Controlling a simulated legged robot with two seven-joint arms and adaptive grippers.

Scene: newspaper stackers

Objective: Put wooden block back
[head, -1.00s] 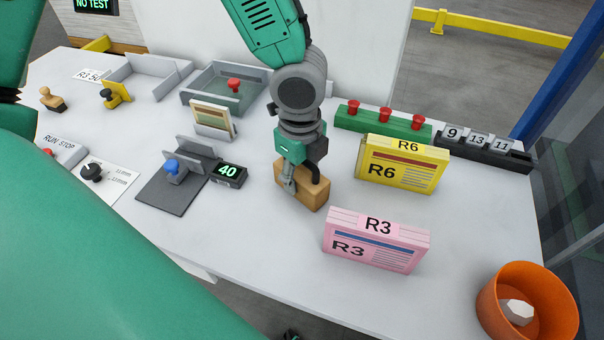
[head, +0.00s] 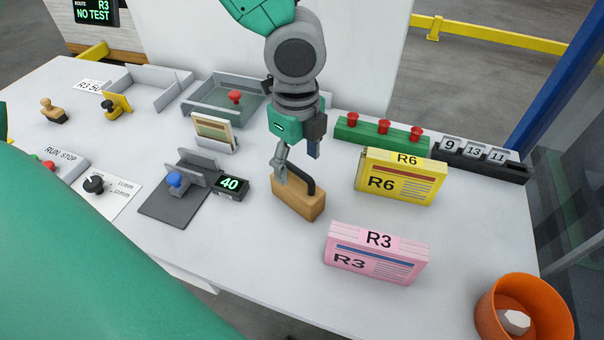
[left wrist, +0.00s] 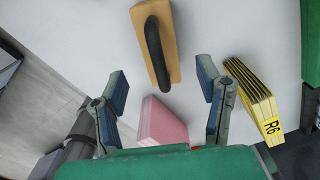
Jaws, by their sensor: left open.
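The wooden block (head: 302,203) with a black handle rests on the white table, left of the yellow R6 bundle and behind the pink R3 bundle. It also shows in the left wrist view (left wrist: 170,70), beyond and between the fingertips. My left gripper (head: 298,160) is open and empty above the block, its fingers spread to either side of the handle. In the left wrist view the fingers (left wrist: 162,83) are apart with nothing between the pads. From the head, one finger overlaps the handle end, so contact there cannot be told. My right gripper is not in view.
The pink R3 bundle (head: 375,256) and yellow R6 bundle (head: 400,180) stand close by. A green rack with red knobs (head: 380,134) is behind. A grey fixture (head: 180,190) and "40" display (head: 231,185) sit left. An orange bin (head: 497,300) is front right.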

